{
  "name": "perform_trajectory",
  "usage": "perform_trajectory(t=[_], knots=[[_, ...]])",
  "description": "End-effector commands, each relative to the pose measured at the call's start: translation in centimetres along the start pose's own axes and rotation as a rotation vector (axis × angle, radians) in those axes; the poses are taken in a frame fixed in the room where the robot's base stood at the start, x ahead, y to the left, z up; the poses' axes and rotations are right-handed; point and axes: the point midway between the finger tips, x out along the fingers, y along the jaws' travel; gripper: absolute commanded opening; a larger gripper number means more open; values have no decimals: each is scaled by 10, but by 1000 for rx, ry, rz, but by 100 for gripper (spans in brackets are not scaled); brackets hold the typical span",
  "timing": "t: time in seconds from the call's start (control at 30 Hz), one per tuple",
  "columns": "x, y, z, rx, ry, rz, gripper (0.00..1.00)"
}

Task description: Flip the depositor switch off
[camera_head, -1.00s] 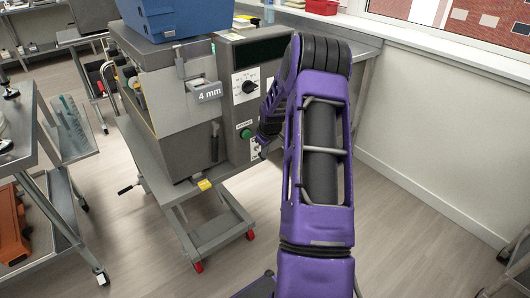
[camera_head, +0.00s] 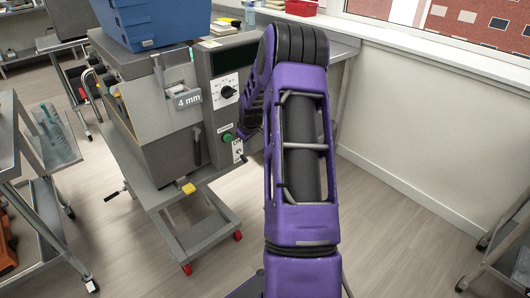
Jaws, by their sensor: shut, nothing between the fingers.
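The depositor (camera_head: 181,110) is a grey machine with a dark front panel. A black dial (camera_head: 228,92) and a green button (camera_head: 227,137) are on this panel. Below and right of the button is a small white switch plate (camera_head: 237,153) marked ON; the lever's position is too small to tell. My gripper (camera_head: 243,132) is shut and empty, close to the panel just above the plate. My purple arm hides part of it, and I cannot tell whether it touches the switch.
A blue bin (camera_head: 150,22) sits on top of the depositor, which stands on a wheeled cart (camera_head: 205,232). A metal cart (camera_head: 50,205) stands at left, and another (camera_head: 500,255) at lower right. The floor (camera_head: 390,250) right of my arm is clear.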

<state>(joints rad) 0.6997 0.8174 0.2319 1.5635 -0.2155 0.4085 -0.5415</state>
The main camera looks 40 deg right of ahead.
Motion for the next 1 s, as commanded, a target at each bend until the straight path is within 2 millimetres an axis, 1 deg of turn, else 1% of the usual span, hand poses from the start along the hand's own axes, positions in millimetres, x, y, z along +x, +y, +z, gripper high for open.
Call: perform_trajectory(t=[0.03,0.2,0.4,0.6,1.0], knots=[[-9,0,9,2,-1,1,0],[-33,-7,38,4,-2,0,0],[-55,-12,63,2,-1,1,0],[-64,-15,74,2,-1,0,0],[-64,-15,75,1,-1,-1,0]])
